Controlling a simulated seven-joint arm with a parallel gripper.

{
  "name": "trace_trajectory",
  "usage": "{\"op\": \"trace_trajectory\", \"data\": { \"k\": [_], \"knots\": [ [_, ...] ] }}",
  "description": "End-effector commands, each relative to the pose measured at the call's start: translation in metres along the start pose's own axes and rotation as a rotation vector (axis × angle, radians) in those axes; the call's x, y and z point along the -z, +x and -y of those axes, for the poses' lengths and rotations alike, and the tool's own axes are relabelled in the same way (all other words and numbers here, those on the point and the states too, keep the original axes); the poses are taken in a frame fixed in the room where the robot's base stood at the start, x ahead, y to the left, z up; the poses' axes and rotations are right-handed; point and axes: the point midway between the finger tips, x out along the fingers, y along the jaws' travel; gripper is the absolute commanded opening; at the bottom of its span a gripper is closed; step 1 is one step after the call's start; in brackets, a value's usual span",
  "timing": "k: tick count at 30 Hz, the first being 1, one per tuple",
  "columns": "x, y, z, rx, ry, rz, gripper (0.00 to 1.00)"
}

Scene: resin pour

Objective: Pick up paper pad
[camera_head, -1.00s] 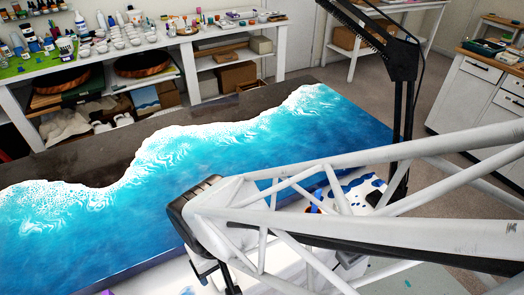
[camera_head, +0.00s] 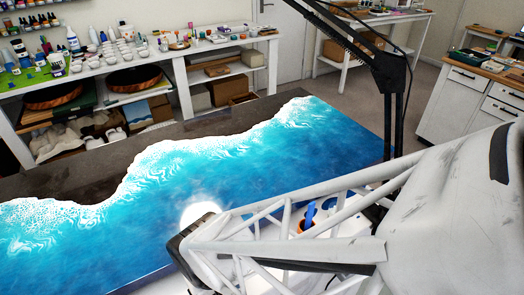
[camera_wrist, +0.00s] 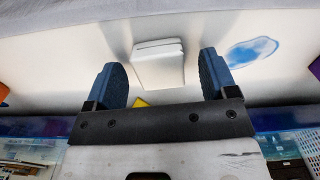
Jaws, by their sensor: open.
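A white, block-like thing that looks like the paper pad (camera_wrist: 158,64) lies on a pale surface in the wrist view. My gripper (camera_wrist: 158,80) is open in the wrist view, its two blue fingers spread wide. The pad shows in the gap between the fingers, and neither finger visibly touches it. I cannot tell how far above the pad the fingers are. In the head view my arm hides the pad and the gripper's fingertips.
The blue wave resin table (camera_head: 250,150) fills the middle of the head view. Blue tools (camera_head: 308,216) stand beyond my arm. In the wrist view a blue stain (camera_wrist: 252,52) lies right of the pad, a yellow piece (camera_wrist: 142,102) near the left finger, and a white basket (camera_wrist: 302,145) lower right.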

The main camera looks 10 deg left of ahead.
Motion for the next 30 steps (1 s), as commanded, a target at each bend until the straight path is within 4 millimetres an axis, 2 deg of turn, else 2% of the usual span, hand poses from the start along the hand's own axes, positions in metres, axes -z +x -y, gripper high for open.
{"op": "trace_trajectory", "data": {
  "k": [19,27,29,30],
  "knots": [
    [0.0000,0.0037,0.0000,0.000,0.000,0.000,0.77],
    [0.0001,0.0037,0.0000,0.000,0.000,0.000,0.36],
    [0.0001,0.0037,0.0000,0.000,0.000,0.000,0.27],
    [0.0001,0.0037,0.0000,0.000,0.000,0.000,0.26]
  ]
}}
